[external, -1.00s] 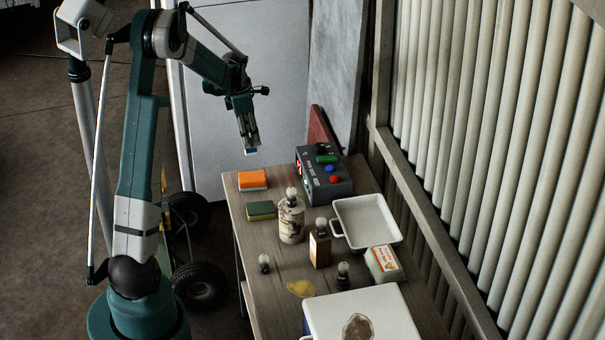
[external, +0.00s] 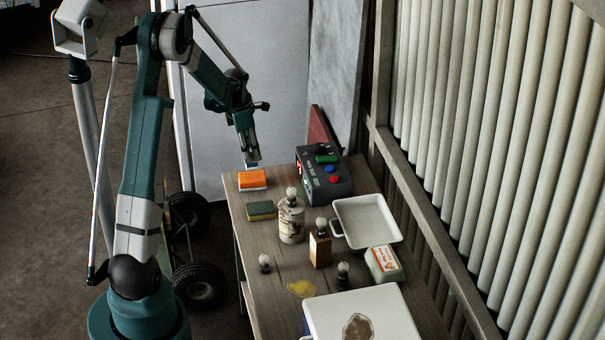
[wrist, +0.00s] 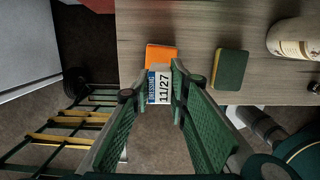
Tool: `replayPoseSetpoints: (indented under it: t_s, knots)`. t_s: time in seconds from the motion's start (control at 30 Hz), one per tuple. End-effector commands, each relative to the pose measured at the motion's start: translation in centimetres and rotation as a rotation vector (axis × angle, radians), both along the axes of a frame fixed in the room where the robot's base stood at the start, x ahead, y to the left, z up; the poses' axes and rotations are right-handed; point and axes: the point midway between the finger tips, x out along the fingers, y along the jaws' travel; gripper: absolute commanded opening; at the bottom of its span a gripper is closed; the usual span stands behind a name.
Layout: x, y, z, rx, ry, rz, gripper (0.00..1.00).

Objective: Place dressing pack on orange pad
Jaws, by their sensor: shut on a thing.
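The dressing pack (wrist: 160,86) is a small white and blue block with "11/27" printed on it, held between the fingertips of my gripper (wrist: 160,92) in the wrist view. In the external view my gripper (external: 251,163) points down just above the far edge of the orange pad. The orange pad (external: 252,180) lies at the far left corner of the wooden table; it also shows in the wrist view (wrist: 161,54), partly hidden behind the pack. I cannot tell whether the pack touches the pad.
A grey control box (external: 324,177) with colored buttons stands to the right.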

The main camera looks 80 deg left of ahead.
Motion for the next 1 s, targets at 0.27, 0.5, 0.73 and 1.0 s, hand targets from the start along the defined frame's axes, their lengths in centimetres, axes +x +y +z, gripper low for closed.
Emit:
replayPoseSetpoints:
  t_s: [0.27,0.5,0.73,1.0]
  knots:
    - [0.0,0.0,-0.1,0.000,0.000,0.000,0.09]
    - [0.0,0.0,-1.4,0.000,0.000,0.000,0.09]
    - [0.0,0.0,-3.5,0.000,0.000,0.000,0.09]
    - [0.0,0.0,-3.8,0.000,0.000,0.000,0.09]
